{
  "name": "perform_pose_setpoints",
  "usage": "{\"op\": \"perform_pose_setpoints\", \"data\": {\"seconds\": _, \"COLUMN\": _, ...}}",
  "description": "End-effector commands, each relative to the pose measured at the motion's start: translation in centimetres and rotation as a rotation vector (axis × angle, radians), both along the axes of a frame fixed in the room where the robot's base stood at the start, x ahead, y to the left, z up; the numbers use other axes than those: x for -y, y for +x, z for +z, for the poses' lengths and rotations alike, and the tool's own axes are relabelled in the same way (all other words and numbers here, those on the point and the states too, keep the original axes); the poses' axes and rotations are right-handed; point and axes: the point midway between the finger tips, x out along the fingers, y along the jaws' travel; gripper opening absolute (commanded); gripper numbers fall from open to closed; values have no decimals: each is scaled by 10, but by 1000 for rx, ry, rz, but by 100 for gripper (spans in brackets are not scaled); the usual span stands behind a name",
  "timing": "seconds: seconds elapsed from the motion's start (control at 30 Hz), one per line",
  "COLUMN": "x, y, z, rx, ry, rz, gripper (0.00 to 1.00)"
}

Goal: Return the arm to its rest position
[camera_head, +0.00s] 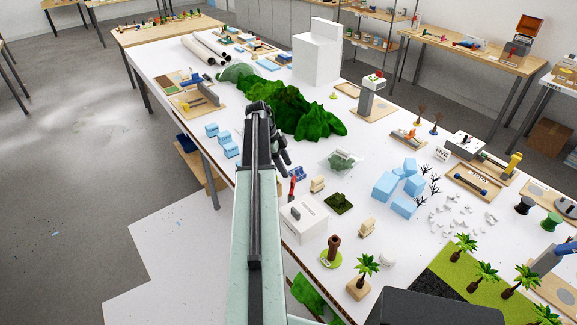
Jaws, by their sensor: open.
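My arm (258,200) stretches from the bottom of the picture up over the left part of the white table. My gripper (279,150) is at its far end, dark, in front of the green hills model (300,112). Its fingers are small and partly hidden by the arm, and I see nothing held between them. I cannot tell whether it touches the hills.
The white table (400,150) is crowded. A white box (303,219) and small models stand right of my arm. Grey floor (80,130) lies open at left.

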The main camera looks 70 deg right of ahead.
Motion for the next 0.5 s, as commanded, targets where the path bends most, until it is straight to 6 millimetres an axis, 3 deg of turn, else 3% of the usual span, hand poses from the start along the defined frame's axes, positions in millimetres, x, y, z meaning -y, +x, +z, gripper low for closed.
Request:
{"op": "perform_pose_setpoints", "data": {"seconds": 0.3, "x": 0, "y": -1, "z": -4, "rx": 0, "ry": 0, "rz": -1, "gripper": 53}}
{"op": "perform_pose_setpoints", "data": {"seconds": 0.5, "x": 1, "y": -8, "z": -24, "rx": 0, "ry": 0, "rz": -1, "gripper": 53}}
